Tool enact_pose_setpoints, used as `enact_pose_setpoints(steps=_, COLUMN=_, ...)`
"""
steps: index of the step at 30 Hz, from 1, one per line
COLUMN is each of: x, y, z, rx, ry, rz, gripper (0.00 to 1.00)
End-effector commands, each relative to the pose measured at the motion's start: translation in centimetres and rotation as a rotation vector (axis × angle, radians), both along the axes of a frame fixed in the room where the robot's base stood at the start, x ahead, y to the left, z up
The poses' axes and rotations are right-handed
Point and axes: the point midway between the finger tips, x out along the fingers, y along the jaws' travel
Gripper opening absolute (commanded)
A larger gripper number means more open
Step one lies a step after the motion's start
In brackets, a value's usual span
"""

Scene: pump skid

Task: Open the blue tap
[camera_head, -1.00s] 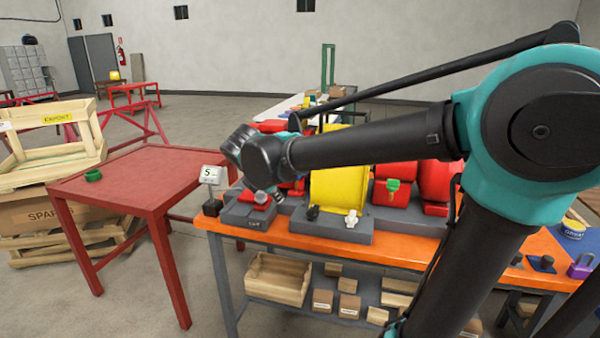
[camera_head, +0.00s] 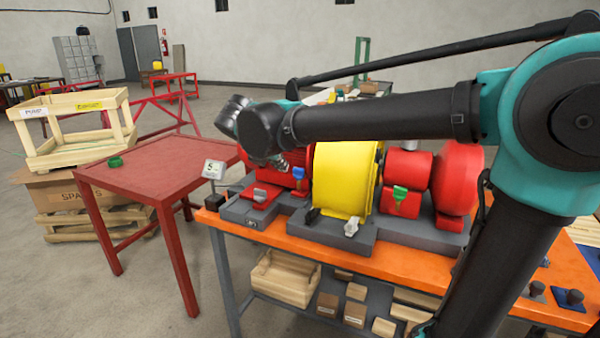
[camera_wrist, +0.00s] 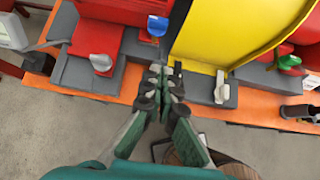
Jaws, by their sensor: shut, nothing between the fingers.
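The blue tap (camera_head: 299,174) is on the red unit at the left of the pump skid, beside the yellow housing (camera_head: 340,180). In the wrist view the blue tap (camera_wrist: 157,25) is above and slightly left of my fingertips. My gripper (camera_wrist: 160,76) is shut and empty, apart from the tap. In the head view my gripper (camera_head: 280,163) is just left of the blue tap, partly hidden by my own wrist. How far the fingertips are from the tap in depth is hard to tell.
Nearby are a green tap (camera_head: 400,193), a white-grey tap (camera_head: 351,227), a black tap (camera_head: 312,214) and a grey tap (camera_head: 261,195). A red table (camera_head: 160,165) holds a green ring (camera_head: 116,162).

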Motion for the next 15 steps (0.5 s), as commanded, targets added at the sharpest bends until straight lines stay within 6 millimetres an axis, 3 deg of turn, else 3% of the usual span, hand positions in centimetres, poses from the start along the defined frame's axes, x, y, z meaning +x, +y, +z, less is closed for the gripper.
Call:
enact_pose_setpoints(steps=7, x=1.3, y=-0.5, z=-1.3, rx=0.0, ry=0.0, rz=-0.004, gripper=0.0)
enact_pose_setpoints(steps=15, x=4.7, y=-1.8, z=-5.0, rx=0.002, ry=0.0, rz=-0.005, gripper=0.0)
